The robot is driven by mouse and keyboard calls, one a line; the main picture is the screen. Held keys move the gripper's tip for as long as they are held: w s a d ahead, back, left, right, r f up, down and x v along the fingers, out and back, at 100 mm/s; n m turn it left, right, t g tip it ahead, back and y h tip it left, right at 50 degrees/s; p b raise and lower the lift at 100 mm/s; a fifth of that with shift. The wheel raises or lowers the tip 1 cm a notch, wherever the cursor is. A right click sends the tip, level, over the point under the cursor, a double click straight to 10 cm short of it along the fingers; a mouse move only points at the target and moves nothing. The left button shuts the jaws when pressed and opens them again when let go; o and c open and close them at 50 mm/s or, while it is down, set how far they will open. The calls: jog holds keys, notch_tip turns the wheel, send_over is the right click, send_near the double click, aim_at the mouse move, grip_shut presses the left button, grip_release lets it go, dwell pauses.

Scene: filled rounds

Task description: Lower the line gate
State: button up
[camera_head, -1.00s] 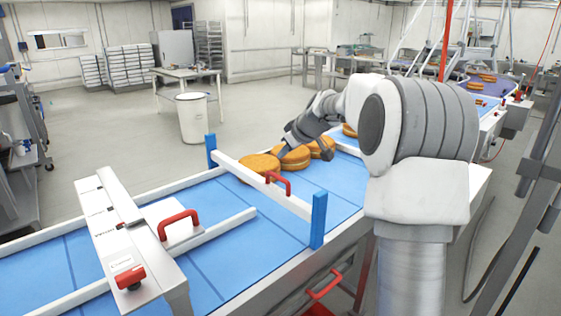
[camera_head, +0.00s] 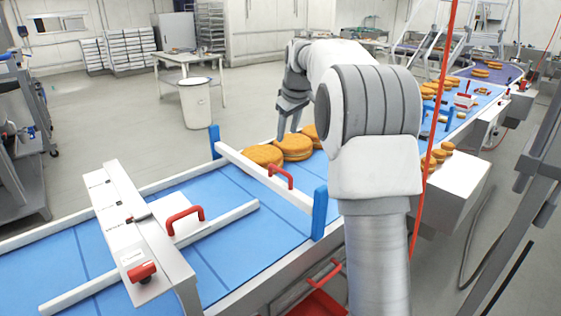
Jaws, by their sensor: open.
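The line gate (camera_head: 240,166) is a white bar with a red handle (camera_head: 280,175), spanning the blue belt between two blue posts. Its near end meets the post at the near belt edge, and its far end meets the far post. I cannot tell how much gap is under the bar. My gripper (camera_head: 289,133) points down beyond the bar, close to the orange-brown rounds (camera_head: 293,147) gathered behind it. It is open, with nothing visible between its fingers, and it is apart from the red handle. My arm hides part of the belt beyond.
More rounds (camera_head: 438,155) lie farther along the line at right. A white bin (camera_head: 196,103) and a table (camera_head: 187,64) stand on open floor behind.

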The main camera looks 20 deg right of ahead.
aim_at(279, 169)
jog(key=x, duration=1.7)
grip_shut()
dwell(0.8)
